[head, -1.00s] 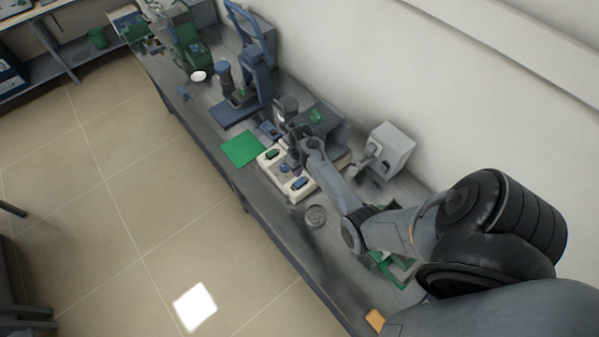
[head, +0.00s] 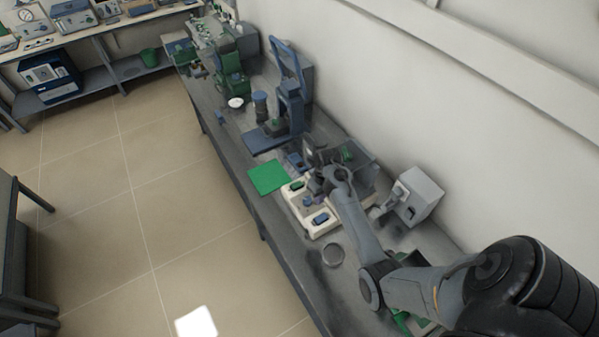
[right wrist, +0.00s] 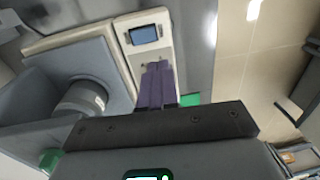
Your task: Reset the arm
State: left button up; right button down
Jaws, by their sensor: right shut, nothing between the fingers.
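My right gripper (head: 314,186) is shut and empty, with my arm coming in from the lower right of the head view. It is low over the cream device (head: 328,229) with dark blue parts on the grey bench. My left gripper is not in view.
A green mat (head: 268,177) and blue press-like stand (head: 290,105) are beyond the device. A light grey box (head: 419,193) stands near the wall. Floor (head: 165,215) left of the bench is open.

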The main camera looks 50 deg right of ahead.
jog(key=s+a+f+n+g+h+p, duration=0.1)
jog(key=s+a+f+n, duration=0.15)
jog(key=s, duration=0.45)
jog(key=s+a+f+n+g+h+p, duration=0.1)
jog(key=s+a+g+p, duration=0.15)
jog(key=s, duration=0.55)
jog(key=s+a+r+n+t, duration=0.1)
jog(key=s+a+r, duration=0.15)
jog(key=a, duration=0.45)
jog(key=s+a+r+n+t, duration=0.1)
jog(key=a+r+n+t, duration=0.1)
jog(key=a+r, duration=0.35)
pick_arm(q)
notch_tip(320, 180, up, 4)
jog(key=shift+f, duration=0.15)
pick_arm(e)
jog(key=w+a+r+t+y, duration=0.1)
jog(key=w+a+r+t, duration=0.2)
jog(key=a+r, duration=0.6)
jog(key=shift+a+r+t, duration=0.25)
jog(key=shift+a+t, duration=0.1)
jog(key=shift+a, duration=0.25)
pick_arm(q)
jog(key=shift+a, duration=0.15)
